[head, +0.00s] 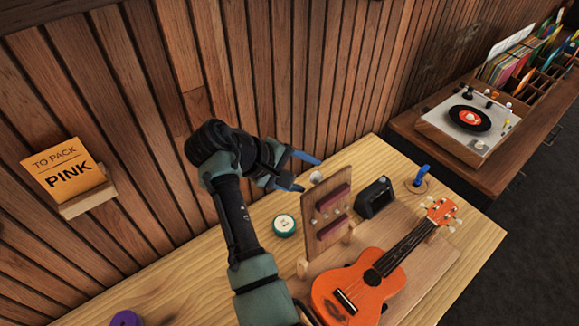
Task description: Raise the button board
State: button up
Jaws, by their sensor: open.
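The button board (327,214) is a small upright wooden panel with pale round buttons and two dark red strips. It stands on the wooden bench, behind the orange ukulele (371,279). My gripper (303,172) is open, its two blue fingers spread just to the upper left of the board's top edge. A pale round knob (316,177) shows between or just beyond the fingertips at the board's top. I cannot tell whether the fingers touch it.
A round green-rimmed tin (284,225) sits left of the board. A small dark device (376,197) and a blue clip-like item (422,176) stand to its right. A turntable (468,122) is on the farther cabinet.

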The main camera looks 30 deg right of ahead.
jog(key=shift+b+v, duration=0.4)
jog(key=shift+v, duration=2.1)
